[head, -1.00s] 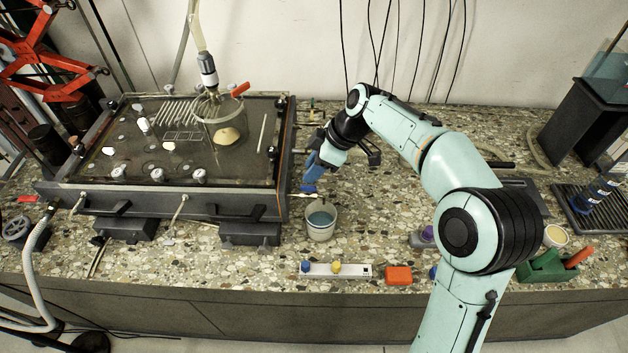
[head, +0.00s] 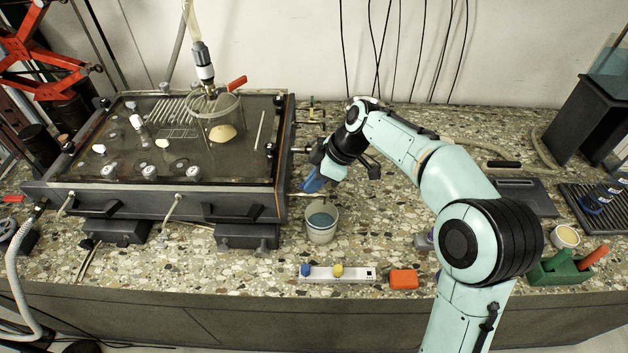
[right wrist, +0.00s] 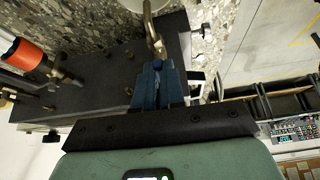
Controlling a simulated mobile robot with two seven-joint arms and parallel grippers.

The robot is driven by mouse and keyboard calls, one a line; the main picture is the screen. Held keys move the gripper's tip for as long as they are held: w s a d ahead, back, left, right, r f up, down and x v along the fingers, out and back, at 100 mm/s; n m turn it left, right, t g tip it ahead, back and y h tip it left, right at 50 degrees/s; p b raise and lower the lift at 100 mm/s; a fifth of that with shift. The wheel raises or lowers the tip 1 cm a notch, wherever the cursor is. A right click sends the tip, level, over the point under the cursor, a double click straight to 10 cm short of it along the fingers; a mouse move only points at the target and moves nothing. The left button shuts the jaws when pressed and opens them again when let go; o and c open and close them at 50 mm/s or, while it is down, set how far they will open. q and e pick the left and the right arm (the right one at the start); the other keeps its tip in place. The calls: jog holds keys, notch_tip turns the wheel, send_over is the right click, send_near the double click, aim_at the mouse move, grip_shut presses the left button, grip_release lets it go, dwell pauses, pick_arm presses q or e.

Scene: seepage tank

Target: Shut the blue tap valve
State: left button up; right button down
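My right gripper (head: 310,185) is at the right front corner of the seepage tank (head: 110,203), just above and left of a white beaker of bluish liquid (head: 321,222). Its blue fingers are close together in the right wrist view (right wrist: 158,68), with their tips at a brass tap spout (right wrist: 152,32). I see no blue handle apart from the blue fingers; it may be hidden behind them, and I cannot tell whether anything is between the tips. My left gripper is out of view.
A tap with an orange-red handle (right wrist: 24,54) shows in the right wrist view. A white strip with blue and yellow knobs (head: 350,273) and an orange block (head: 403,279) lie at the front. A green holder (head: 560,268) stands at the right.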

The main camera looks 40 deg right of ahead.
jog(key=shift+s+a+m+t+h+b, duration=0.15)
jog(key=shift+m+t+h+b, duration=0.2)
jog(key=shift+m, duration=0.55)
jog(key=shift+m+h, duration=0.35)
jog(key=shift+m, duration=0.35)
jog(key=shift+t, duration=0.25)
